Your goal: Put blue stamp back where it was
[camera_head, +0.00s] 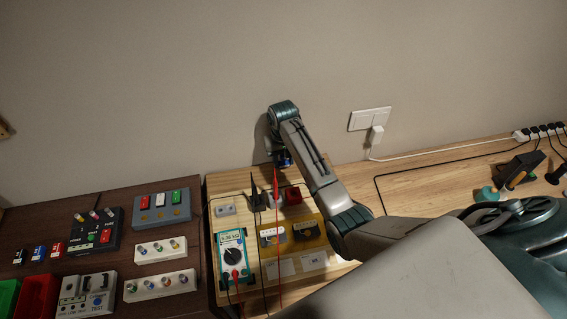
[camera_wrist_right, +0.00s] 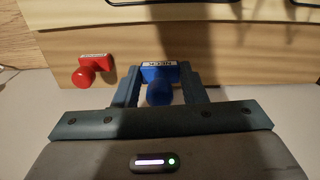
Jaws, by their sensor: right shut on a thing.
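The blue stamp (camera_wrist_right: 158,92) has a round knob and a white lettered label on its plate. It is between the fingers of my right gripper (camera_wrist_right: 160,84) in the right wrist view, and the fingers are shut on it. In the head view my right gripper (camera_head: 283,160) is high at the back edge of the wooden board (camera_head: 214,187), near the wall, with a bit of blue at its tip. A red stamp (camera_wrist_right: 88,74) of like shape is left of the blue one in the wrist view. My left gripper is out of view.
A red block (camera_head: 293,195) is at the board's back. Control boxes such as the grey one (camera_head: 160,209) fill the dark table. A power strip (camera_head: 540,131) is far right.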

